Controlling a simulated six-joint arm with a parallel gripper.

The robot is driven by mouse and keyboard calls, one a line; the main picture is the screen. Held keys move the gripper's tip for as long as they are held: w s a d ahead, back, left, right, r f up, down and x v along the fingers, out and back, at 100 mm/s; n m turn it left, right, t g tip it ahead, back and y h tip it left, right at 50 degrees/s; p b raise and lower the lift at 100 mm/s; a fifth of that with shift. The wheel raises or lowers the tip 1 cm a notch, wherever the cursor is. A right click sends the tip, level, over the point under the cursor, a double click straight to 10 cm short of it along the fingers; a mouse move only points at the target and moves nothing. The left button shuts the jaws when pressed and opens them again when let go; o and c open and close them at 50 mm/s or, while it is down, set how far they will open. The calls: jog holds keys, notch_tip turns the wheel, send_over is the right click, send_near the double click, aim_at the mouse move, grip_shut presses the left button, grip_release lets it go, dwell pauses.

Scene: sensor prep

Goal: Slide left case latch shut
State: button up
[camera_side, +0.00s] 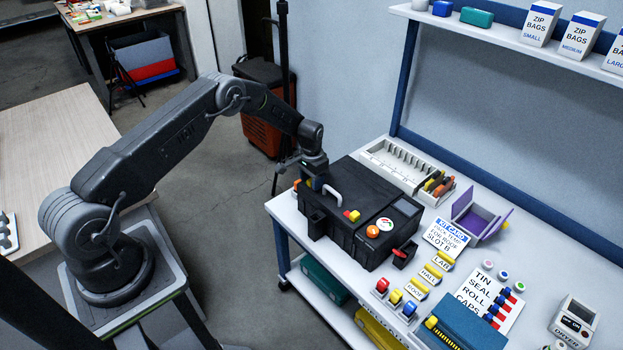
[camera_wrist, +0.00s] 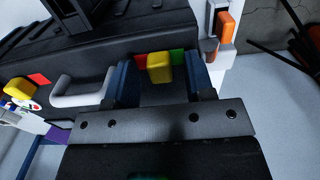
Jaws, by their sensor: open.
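The black case (camera_side: 350,240) lies closed on the white cart. In the wrist view, a yellow latch tab (camera_wrist: 158,67) sits on a strip with red showing on its left and green on its right. My gripper (camera_wrist: 161,76) is open, its two blue fingers on either side of this tab, with visible gaps. In the side view my gripper (camera_side: 313,182) is at the case's left end and hides this latch. A second yellow latch tab (camera_side: 352,215) sits beyond the pale handle (camera_side: 333,192); it also shows at the wrist view's left edge (camera_wrist: 19,89), with red beside it.
The case handle (camera_wrist: 80,92) stands left of my fingers in the wrist view. An orange block (camera_wrist: 226,26) is at the case's end. In the side view, a slotted white tray (camera_side: 385,163) lies behind the case and an open purple box (camera_side: 478,222) to its right.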

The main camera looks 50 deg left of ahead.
jog(key=shift+c, duration=0.2)
grip_shut()
jog(key=shift+d, duration=0.8)
jog(key=shift+o, duration=0.2)
grip_release()
